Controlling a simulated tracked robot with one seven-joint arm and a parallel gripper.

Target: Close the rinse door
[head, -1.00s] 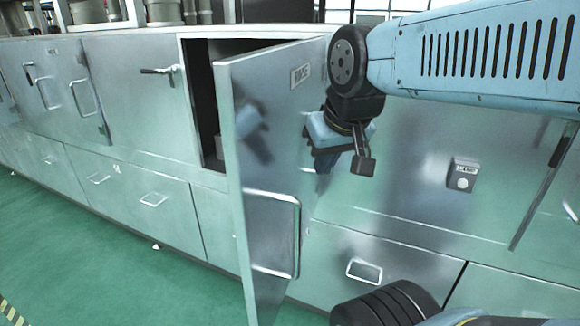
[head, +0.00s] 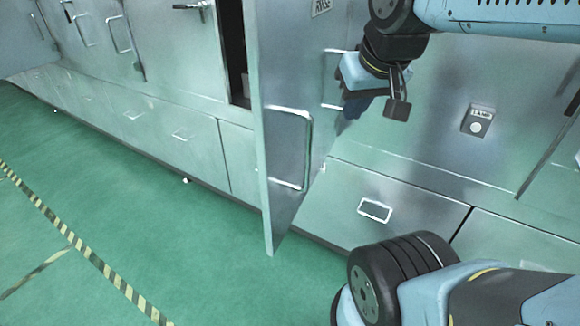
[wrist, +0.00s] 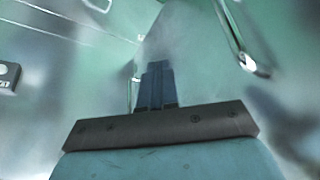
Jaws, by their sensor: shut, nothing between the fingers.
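The rinse door (head: 280,80) stands swung open from the cabinet front, its labelled outer face towards the right. A looped metal handle (head: 308,150) sits near its free edge. A dark strip of the compartment opening (head: 236,60) shows to the left of the door. My gripper (head: 352,108) is on the right of the door, on its outer side, pointing down. Whether it touches the door cannot be told. In the wrist view its fingers (wrist: 156,85) are together and empty, with the door surface and a handle (wrist: 235,35) to the right.
A lamp button box (head: 478,120) is on the cabinet front to the right. A drawer with a handle (head: 375,210) lies below it. More doors and drawers run off to the left. The green floor (head: 130,240) in front is clear, with striped tape (head: 85,258).

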